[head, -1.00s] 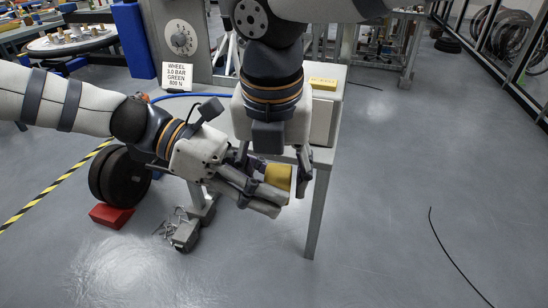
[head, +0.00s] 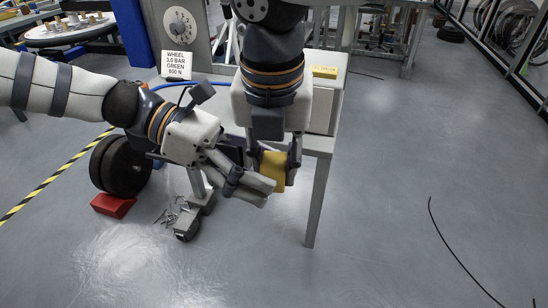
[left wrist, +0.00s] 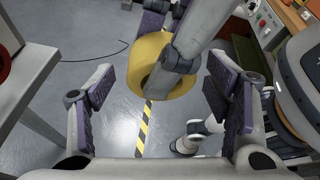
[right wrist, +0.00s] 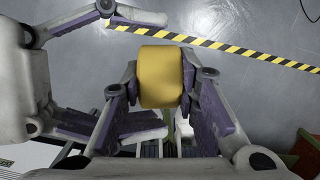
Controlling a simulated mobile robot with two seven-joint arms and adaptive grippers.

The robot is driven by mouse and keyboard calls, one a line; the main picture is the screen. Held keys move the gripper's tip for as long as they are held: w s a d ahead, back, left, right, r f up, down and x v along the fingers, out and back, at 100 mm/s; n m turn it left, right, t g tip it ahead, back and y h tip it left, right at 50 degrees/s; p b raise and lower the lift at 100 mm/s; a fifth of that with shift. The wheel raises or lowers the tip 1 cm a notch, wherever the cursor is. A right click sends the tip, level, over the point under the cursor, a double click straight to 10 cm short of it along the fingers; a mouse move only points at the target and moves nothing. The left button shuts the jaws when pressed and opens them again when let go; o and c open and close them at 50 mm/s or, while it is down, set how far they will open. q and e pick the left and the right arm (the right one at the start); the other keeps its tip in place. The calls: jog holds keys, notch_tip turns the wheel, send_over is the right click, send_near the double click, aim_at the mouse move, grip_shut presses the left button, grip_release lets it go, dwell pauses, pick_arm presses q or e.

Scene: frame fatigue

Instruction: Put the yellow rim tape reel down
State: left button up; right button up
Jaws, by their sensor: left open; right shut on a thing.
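The yellow rim tape reel (head: 273,174) hangs in the air in front of the table. My right gripper (head: 275,168) comes down from above and is shut on it. In the right wrist view the reel (right wrist: 160,78) sits between both finger pads.
A grey table (head: 325,143) stands behind the hands, with a yellow block (head: 325,72) and a white sign (head: 177,64) near it. Dark wheels (head: 122,171) and a red block (head: 113,205) are on the floor at left. The floor at right is clear except for a thin black cable (head: 440,235).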

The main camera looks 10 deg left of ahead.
pick_arm(q)
jog(key=s+v, duration=0.1)
jog(key=v, duration=0.9)
jog(key=s+d+f+m+y, duration=0.1)
jog(key=s+f+m+y, duration=0.15)
jog(key=f, duration=0.85)
jog(key=s+f+m+y, duration=0.2)
jog(key=s+f+y, duration=0.2)
jog(key=f, duration=0.7)
jog(key=s+a+f+m+y, duration=0.3)
jog(key=s+f+m, duration=0.3)
jog(key=s, duration=0.4)
jog(key=s+a+f+m+y, duration=0.4)
jog(key=s+f+m, duration=0.2)
jog(key=s+m, duration=0.2)
jog(key=shift+s+f+m, duration=0.35)
jog(key=shift+s, duration=0.55)
pick_arm(e)
jog(key=s+d+f+n+g, duration=0.1)
jog(key=d+f+n, duration=0.4)
jog(key=d+n, duration=0.6)
jog(key=s+d+f+n+g, duration=0.2)
jog(key=d+f+n, duration=0.3)
jog(key=d+n, duration=0.6)
jog(key=n, duration=1.3)
jog(key=shift+s+d+f, duration=0.35)
jog(key=shift+d+f, duration=0.05)
